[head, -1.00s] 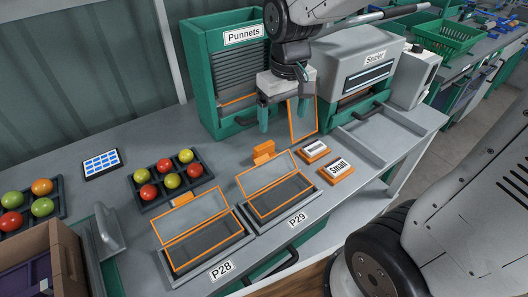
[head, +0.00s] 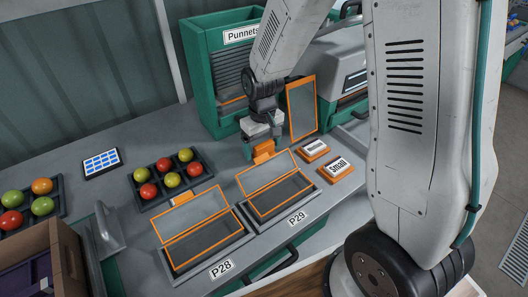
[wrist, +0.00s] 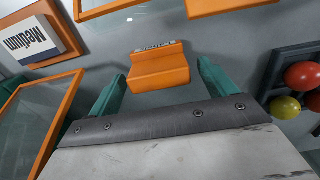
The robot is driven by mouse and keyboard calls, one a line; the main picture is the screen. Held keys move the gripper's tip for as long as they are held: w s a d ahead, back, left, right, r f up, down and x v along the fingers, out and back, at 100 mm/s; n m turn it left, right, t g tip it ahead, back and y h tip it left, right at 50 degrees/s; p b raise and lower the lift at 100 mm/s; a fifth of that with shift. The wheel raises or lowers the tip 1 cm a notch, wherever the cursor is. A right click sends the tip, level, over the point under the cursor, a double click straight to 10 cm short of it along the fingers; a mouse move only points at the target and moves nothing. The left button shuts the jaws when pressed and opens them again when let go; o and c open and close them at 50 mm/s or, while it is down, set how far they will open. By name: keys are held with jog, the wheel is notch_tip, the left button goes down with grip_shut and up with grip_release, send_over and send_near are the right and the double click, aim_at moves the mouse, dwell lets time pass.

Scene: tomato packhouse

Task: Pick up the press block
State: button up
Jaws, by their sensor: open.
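The press block, an orange stepped block (head: 264,154), stands on the grey bench just behind the open P29 punnet. It also shows in the wrist view (wrist: 158,70), with a small label on its far edge that is too small to read surely. My gripper (head: 263,145) is open, low over the bench at the block. In the wrist view its two green fingers stand to the left and right of the block, with a gap on each side. The fingers are not closed on it. The gripper partly hides the block's top in the head view.
Open punnets sit at P28 (head: 205,243) and P29 (head: 280,196). Orange-based Small (head: 337,168) and Medium (head: 314,150) blocks lie to the right. An orange-framed panel (head: 302,108) stands close behind my gripper. A tomato tray (head: 171,180) is left; the green punnet rack (head: 215,85) is behind.

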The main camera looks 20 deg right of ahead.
aim_at(263, 143)
jog(key=shift+f, duration=0.75)
jog(key=c, duration=1.1)
jog(key=shift+r, duration=0.1)
notch_tip(263, 143, up, 10)
jog(key=shift+f, duration=0.1)
jog(key=shift+o, duration=0.9)
